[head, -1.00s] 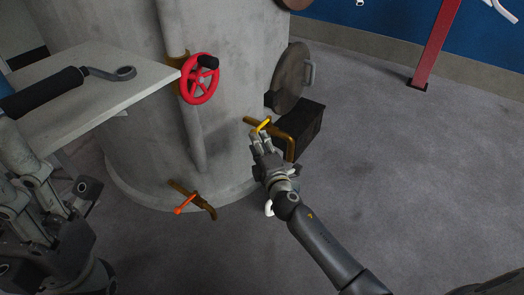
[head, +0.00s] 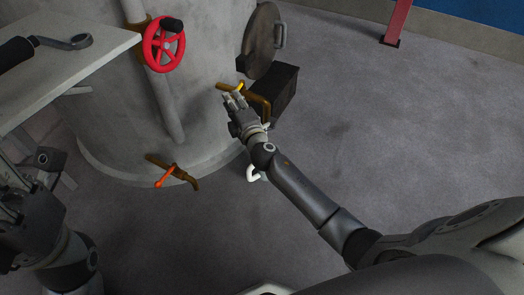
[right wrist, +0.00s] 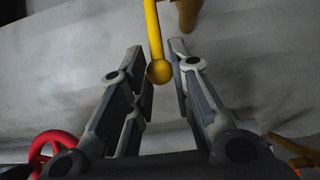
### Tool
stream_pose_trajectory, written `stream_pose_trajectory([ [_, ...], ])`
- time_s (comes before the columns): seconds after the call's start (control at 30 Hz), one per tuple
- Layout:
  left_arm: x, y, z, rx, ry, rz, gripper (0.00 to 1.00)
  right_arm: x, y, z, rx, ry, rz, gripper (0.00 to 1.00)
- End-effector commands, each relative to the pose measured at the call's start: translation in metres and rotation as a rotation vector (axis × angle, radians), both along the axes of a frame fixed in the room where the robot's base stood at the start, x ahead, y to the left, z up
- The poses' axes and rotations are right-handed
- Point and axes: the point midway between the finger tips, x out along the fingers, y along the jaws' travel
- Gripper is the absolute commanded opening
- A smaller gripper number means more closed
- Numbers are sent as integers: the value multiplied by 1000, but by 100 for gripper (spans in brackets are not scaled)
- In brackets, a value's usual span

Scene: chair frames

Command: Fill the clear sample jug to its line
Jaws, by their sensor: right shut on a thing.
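A brass tap (head: 262,104) with a yellow lever (head: 241,86) sticks out of the grey concrete tank (head: 205,85). My right gripper (head: 234,97) is at this lever. In the right wrist view the yellow lever (right wrist: 154,40) comes down between the two fingers, with its round end at the fingertips; the gripper is shut on it. A white curved handle (head: 254,174) shows just below my right wrist, possibly the jug's. The jug's body and fill line are hidden or cannot be made out. My left gripper (head: 35,180) is at the left edge, only partly clear.
A second tap with an orange lever (head: 165,177) is low on the tank. A red handwheel (head: 163,44) is above it. A pale shelf (head: 75,60) juts out at the left. A dark box (head: 277,92) stands behind the yellow-levered tap. The floor at the right is clear.

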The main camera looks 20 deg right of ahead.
Motion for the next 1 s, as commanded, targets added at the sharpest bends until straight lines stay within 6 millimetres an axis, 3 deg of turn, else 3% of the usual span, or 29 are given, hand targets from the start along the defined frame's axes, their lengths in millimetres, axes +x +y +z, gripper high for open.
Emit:
stream_pose_trajectory([
  [0.2, 2, 1, -5, -2, 24, 0, 38, -12, -21, -1, -4, 4, -13, 5],
  [0.67, 3, 0, -8, -1, 35, -1, 38, -14, -27, -1, -4, 3, -15, 5],
  [1.0, 2, 1, -5, -1, 30, 0, 38, -21, -55, 0, -6, 3, -16, 5],
])
